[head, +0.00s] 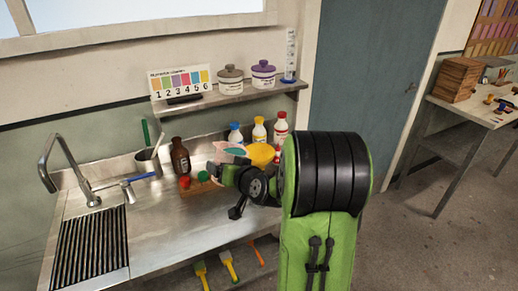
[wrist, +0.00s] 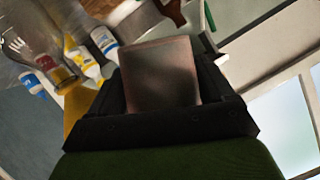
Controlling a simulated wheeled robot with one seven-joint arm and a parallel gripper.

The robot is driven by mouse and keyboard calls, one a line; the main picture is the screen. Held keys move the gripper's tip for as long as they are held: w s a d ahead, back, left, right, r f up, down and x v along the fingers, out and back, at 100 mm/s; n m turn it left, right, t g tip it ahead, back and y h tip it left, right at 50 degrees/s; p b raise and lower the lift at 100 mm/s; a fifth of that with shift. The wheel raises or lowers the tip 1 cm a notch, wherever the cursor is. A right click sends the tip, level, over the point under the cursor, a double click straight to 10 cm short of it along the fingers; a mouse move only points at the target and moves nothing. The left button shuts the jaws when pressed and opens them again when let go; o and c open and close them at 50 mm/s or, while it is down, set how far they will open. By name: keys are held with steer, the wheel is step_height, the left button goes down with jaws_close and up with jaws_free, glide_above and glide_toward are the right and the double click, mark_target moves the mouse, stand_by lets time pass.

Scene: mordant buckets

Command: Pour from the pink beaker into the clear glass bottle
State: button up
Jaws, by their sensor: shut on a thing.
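The pink beaker (wrist: 160,75) fills the middle of the wrist view, between the dark fingers of my gripper (wrist: 163,88). My gripper is shut on it. In the head view a pinkish rim (head: 232,148), seemingly the beaker's, shows above the counter beside my wrist, and it looks tilted. My arm hides most of the beaker and the fingers there. A clear glass bottle (wrist: 28,38) shows at the upper left of the wrist view, apart from the beaker. I cannot make it out in the head view, where my arm covers that area. I see no liquid stream.
A brown bottle (head: 180,156), a red-capped item (head: 185,181) and several white bottles with coloured caps (head: 258,131) stand on the steel counter. The sink tap (head: 62,165) is at left. The front counter is clear.

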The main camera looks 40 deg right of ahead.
steer(key=shift+r, duration=0.25)
steer(key=shift+d+r+p, duration=0.2)
steer(key=shift+d+p, duration=0.05)
steer(key=shift+p, duration=0.25)
steer(key=shift+r+p, duration=0.2)
steer(key=shift+p, duration=0.2)
steer(key=shift+d+r+m+p, duration=0.15)
steer(key=shift+r+m+p, duration=0.05)
steer(key=shift+m+p, duration=0.1)
steer(key=shift+r, duration=0.15)
steer(key=shift+r+p, duration=0.1)
steer(key=shift+p, duration=0.25)
steer(key=shift+r, duration=0.1)
